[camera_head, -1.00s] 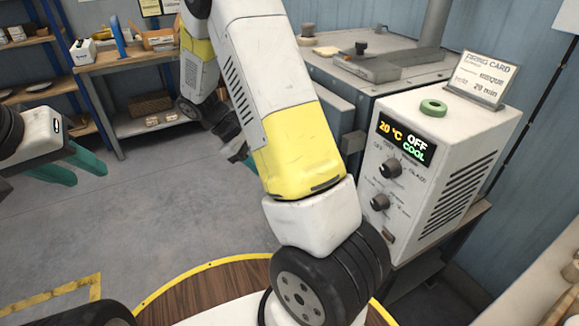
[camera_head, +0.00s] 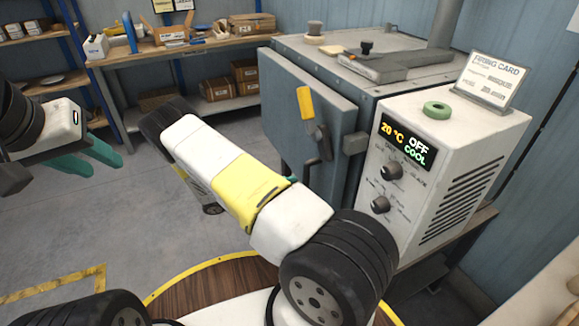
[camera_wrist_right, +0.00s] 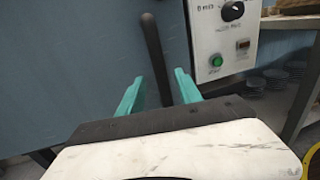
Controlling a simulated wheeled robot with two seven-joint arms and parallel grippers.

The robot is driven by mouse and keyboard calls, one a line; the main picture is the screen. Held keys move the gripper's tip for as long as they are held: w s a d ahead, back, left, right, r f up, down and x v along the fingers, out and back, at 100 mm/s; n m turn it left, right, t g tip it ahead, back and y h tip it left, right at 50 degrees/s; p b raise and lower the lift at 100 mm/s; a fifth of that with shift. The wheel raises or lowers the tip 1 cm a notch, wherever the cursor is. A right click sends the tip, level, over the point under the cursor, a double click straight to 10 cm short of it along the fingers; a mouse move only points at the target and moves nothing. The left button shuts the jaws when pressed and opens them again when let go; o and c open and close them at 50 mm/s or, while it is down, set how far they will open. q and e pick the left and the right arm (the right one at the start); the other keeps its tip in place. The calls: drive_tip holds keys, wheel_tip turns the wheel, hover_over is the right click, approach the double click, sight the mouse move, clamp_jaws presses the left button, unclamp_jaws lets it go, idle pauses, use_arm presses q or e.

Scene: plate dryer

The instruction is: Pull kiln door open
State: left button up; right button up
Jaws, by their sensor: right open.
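The grey kiln (camera_head: 385,90) stands at the right with its door (camera_head: 310,100) on the left-facing side. The door looks flush or nearly so. A latch lever (camera_head: 306,103) with a yellow grip points upward on it. Below is a black door handle (camera_head: 312,168), also in the right wrist view (camera_wrist_right: 153,45). There my right gripper (camera_wrist_right: 158,82) is open, with the lower handle between its green fingers, seemingly not clamped. In the head view my right arm hides most of that gripper. My left gripper (camera_head: 108,152) is open and empty at far left, away from the kiln.
A white control box (camera_head: 440,165) reading 20 °C, OFF and COOL stands beside the kiln, with a green ring (camera_head: 436,108) and a firing card (camera_head: 492,78) on top. A workbench (camera_head: 180,50) with boxes stands behind. The floor left of the door is clear.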

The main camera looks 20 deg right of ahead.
sight(305, 183)
drive_tip(key=d, duration=0.5)
drive_tip(key=shift+s+d, duration=0.1)
drive_tip(key=shift+s, duration=0.2)
clamp_jaws()
idle(1.1)
